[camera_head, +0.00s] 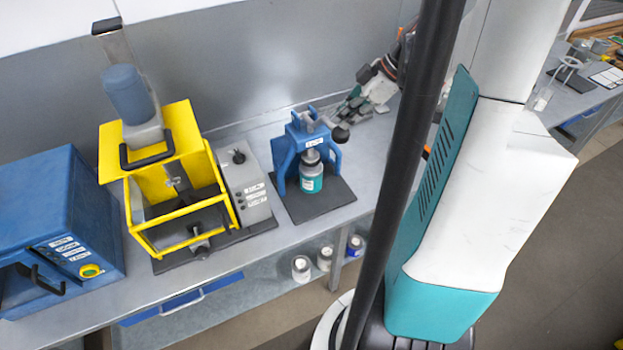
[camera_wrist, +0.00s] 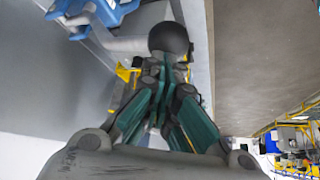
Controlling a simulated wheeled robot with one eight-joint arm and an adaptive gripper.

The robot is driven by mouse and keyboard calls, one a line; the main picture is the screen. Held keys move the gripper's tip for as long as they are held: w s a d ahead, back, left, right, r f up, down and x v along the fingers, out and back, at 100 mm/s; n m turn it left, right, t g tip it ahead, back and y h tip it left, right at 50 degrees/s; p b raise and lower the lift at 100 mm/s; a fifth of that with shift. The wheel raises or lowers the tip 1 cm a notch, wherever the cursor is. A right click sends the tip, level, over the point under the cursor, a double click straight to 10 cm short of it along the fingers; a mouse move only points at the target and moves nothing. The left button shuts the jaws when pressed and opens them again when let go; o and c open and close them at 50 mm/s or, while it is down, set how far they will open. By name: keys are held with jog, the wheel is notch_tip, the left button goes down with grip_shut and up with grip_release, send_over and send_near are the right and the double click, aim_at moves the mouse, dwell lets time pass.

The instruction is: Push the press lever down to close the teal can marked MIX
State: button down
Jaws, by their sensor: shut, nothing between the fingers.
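The teal can (camera_head: 311,178) stands upright in the blue press (camera_head: 284,160), under its pressing head; its small label is hard to read. The press lever ends in a black ball knob (camera_head: 340,134) at the right of the press. In the wrist view the knob (camera_wrist: 170,38) is just beyond my fingertips, with the blue press (camera_wrist: 100,14) at upper left. My gripper (camera_head: 348,112) is shut and empty, close to the knob on its far right side. I cannot tell whether the fingers touch it. The can is not visible in the wrist view.
A yellow-framed machine (camera_head: 180,150) and a grey control box (camera_head: 243,190) stand left of the press. A blue cabinet (camera_head: 50,230) is at far left. Several small cans (camera_head: 301,268) sit below the bench. The bench right of the press is mostly clear.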

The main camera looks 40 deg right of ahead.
aim_at(349, 136)
jog(key=shift+s+a+f+b, duration=0.1)
jog(key=shift+s+f+b, duration=0.15)
jog(key=shift+f+b, duration=0.4)
jog(key=shift+f, duration=0.25)
jog(key=shift+s+f+b, duration=0.3)
jog(key=shift+f+b, duration=0.45)
jog(key=shift+f, duration=0.2)
jog(key=shift+s+a+f+b, duration=0.1)
jog(key=shift+s+f+b, duration=0.1)
jog(key=shift+f+b, duration=0.7)
jog(key=shift+f, duration=0.1)
